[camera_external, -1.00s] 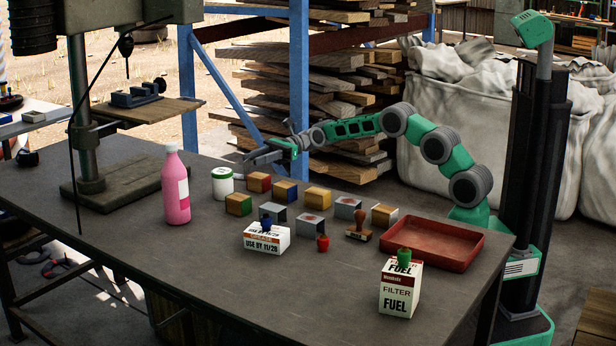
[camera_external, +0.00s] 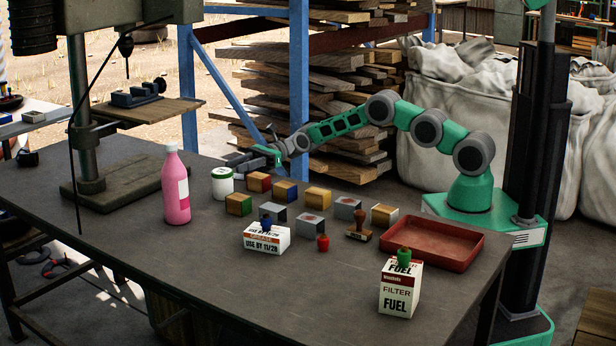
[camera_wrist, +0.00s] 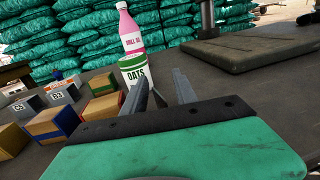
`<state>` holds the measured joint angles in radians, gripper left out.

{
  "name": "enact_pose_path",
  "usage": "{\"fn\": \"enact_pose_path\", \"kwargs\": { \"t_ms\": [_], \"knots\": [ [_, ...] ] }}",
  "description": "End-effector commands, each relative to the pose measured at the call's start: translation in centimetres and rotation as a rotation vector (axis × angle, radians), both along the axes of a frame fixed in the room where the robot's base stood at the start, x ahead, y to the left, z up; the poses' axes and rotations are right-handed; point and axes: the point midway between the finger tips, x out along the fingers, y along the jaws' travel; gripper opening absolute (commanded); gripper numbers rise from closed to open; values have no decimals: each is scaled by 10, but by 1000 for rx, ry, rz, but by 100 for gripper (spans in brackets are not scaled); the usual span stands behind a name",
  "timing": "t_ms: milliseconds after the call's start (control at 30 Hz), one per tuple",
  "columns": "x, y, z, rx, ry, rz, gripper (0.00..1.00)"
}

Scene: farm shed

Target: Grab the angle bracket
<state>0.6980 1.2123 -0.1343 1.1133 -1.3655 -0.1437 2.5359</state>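I cannot make out an angle bracket for certain in either view. My gripper (camera_external: 238,160) is over the far edge of the workbench, behind the white tub (camera_external: 222,184). The tub, marked OATS (camera_wrist: 133,70), shows just beyond the left finger. Part of the bench close below the fingers is hidden by my gripper's body.
Several coloured and grey blocks (camera_external: 318,196) stand mid-bench. A drill press base (camera_external: 120,185) is at left. The front-left bench is clear.

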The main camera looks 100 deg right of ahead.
Motion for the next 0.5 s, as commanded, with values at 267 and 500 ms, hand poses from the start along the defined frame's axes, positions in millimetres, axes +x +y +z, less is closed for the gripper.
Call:
{"fn": "enact_pose_path", "kwargs": {
  "t_ms": [267,500],
  "knots": [
    [5,3,1,1,-1,-1,31],
    [5,3,1,1,-1,-1,11]
  ]
}}
